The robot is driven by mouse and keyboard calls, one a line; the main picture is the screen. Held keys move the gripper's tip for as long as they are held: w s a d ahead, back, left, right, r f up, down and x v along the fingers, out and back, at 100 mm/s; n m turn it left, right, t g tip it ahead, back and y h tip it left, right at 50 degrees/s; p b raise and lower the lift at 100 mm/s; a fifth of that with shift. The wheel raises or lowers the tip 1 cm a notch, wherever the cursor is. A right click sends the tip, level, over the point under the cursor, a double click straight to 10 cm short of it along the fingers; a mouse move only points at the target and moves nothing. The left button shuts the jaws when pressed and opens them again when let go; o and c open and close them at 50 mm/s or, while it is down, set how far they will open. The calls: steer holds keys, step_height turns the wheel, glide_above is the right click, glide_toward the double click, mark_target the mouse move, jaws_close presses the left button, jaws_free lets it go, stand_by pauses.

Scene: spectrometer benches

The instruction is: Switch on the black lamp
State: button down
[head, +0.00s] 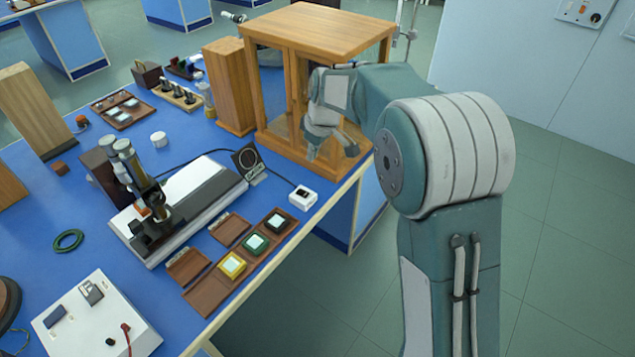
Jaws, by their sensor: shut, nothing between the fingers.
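A small black upright piece with a round face (247,162) stands at the far right end of the white-and-black instrument base on the blue bench. It may be the black lamp, but I cannot tell for sure. A small white box with a dark top part (302,197) sits near the bench's right edge, close to it. A thin black cable runs behind the instrument towards this box. My gripper (332,152) is shut and empty. It hangs in front of the wooden glazed cabinet, beyond and above the white box, apart from it. My arm hides part of the cabinet.
The wooden cabinet (318,28) stands at the back right. An instrument with upright tubes (135,165) stands mid-bench. Brown trays with coloured-framed slides (199,299) lie along the front right edge. A white box with leads (97,322) is at front left. Floor is clear at right.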

glide_toward(301, 192)
steer(key=x, duration=0.6)
steer(key=shift+s+d+f, duration=0.3)
steer(key=shift+f, duration=0.1)
steer(key=shift+d+f, duration=0.2)
steer(key=shift+f, duration=0.15)
steer(key=shift+s+f, duration=0.1)
steer(key=shift+f, duration=0.15)
steer(key=shift+w+a+r, duration=0.4)
steer(key=shift+w+a, duration=0.05)
steer(key=shift+a, duration=0.15)
